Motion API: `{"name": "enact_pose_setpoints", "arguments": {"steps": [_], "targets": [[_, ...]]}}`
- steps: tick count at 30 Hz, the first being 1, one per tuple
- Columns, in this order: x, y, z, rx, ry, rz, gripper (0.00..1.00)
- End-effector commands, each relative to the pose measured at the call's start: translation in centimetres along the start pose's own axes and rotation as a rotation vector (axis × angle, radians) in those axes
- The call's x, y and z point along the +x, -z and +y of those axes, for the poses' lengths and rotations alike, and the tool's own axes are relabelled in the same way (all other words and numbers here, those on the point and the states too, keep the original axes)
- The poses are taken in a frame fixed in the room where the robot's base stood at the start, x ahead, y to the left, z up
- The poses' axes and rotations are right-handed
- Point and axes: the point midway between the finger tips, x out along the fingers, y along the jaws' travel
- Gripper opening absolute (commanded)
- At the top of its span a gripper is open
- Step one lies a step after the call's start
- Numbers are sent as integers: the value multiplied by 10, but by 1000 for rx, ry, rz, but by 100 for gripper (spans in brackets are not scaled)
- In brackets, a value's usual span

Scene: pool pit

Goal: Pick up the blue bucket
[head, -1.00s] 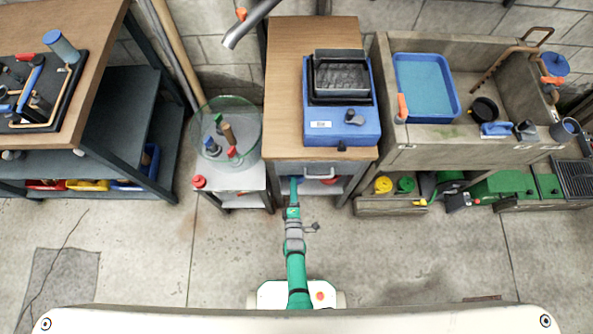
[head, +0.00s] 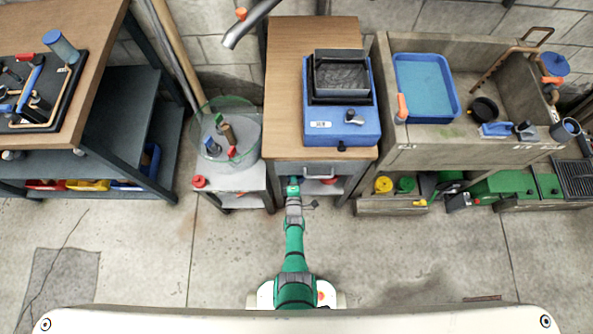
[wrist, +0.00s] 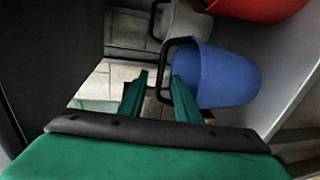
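The blue bucket (wrist: 222,75) is in the wrist view, right of centre, inside the space under the drawer table. Its dark handle (wrist: 164,62) sticks out on the left, towards my fingers. My gripper (wrist: 158,92) is open, with two green fingers apart. The lower part of the handle shows between or just beyond the fingertips; I cannot tell which. The right finger is close to the bucket's side. In the head view my gripper's end is under the table front and mostly hidden.
A grey-white bucket (wrist: 185,22) and a red bucket (wrist: 258,8) stand beyond the blue one. Panels close in on both sides. The table (head: 285,100) with a drawer is above. A side table (head: 235,180) is at left, a stone sink (head: 425,150) at right. The floor in front is clear.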

Motion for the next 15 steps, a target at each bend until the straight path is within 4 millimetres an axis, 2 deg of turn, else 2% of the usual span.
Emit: {"name": "enact_pose_setpoints", "arguments": {"steps": [4, 12, 14, 15], "targets": [[7, 0, 0, 0, 0, 0, 30], [8, 0, 0, 0, 0, 1, 30], [8, 0, 0, 0, 0, 1, 18], [8, 0, 0, 0, 0, 1, 9]]}}
